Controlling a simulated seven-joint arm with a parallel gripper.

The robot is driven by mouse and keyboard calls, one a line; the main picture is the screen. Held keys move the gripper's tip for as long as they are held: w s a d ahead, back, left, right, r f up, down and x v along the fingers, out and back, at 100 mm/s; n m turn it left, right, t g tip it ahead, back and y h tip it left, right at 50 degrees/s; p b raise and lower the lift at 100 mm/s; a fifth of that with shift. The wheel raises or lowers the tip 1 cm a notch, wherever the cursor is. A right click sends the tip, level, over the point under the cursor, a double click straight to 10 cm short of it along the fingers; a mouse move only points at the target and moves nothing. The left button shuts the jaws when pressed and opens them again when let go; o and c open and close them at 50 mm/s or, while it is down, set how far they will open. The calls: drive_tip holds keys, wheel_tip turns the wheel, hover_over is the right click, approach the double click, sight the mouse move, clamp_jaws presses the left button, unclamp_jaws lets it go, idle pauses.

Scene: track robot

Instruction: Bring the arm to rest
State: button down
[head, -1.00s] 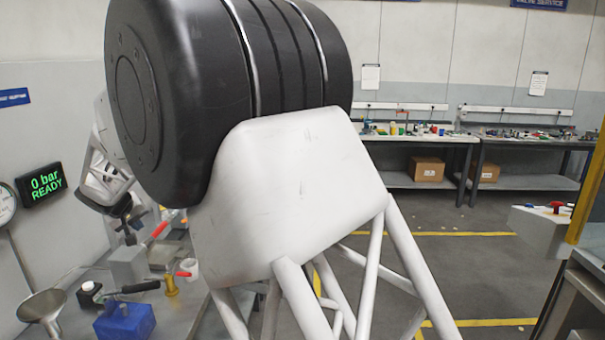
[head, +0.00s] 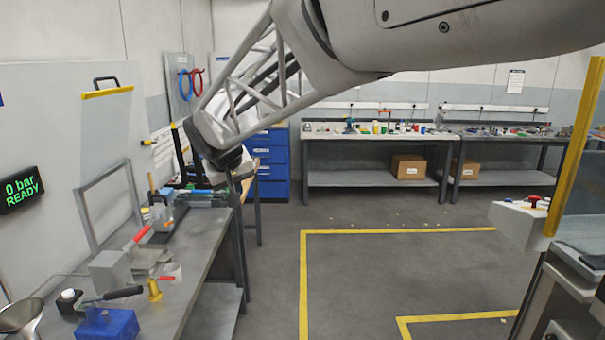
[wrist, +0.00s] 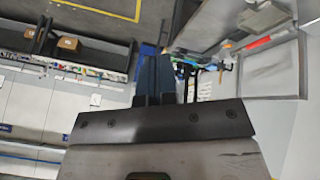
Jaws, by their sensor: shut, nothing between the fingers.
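My gripper (head: 238,180) hangs at the end of my raised arm, just right of the left workbench (head: 212,225) in the head view. It holds nothing. In the wrist view its dark fingers (wrist: 160,68) stand together past the wide gripper body. In the head view the fingers are small and partly lost against the background. My arm reaches in from the upper right, with its lattice link sloping down to the left.
The left workbench holds a blue block (head: 108,325), a funnel (head: 20,316), a yellow brass piece (head: 154,290) and red-handled tools. A blue drawer cabinet (head: 270,165) stands behind. A yellow post (head: 575,150) and a machine are at right. The middle floor is clear.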

drive_tip(key=s+d+r+m, duration=0.1)
drive_tip(key=s+d+m, duration=0.1)
drive_tip(key=s+d, duration=1.1)
drive_tip(key=s+d+r+m, duration=0.1)
drive_tip(key=s+d+m, duration=0.1)
drive_tip(key=s+d, duration=1.05)
drive_tip(key=shift+s+d+f+m, duration=0.7)
drive_tip(key=shift+s+d+f, duration=1.55)
drive_tip(key=shift+s+d, duration=2.5)
wheel_tip(320, 180, down, 9)
drive_tip(key=g, duration=0.3)
drive_tip(key=shift+a+f, duration=0.2)
drive_tip(key=shift+a, duration=0.25)
drive_tip(key=shift+w+r, duration=0.1)
drive_tip(key=shift+w, duration=0.05)
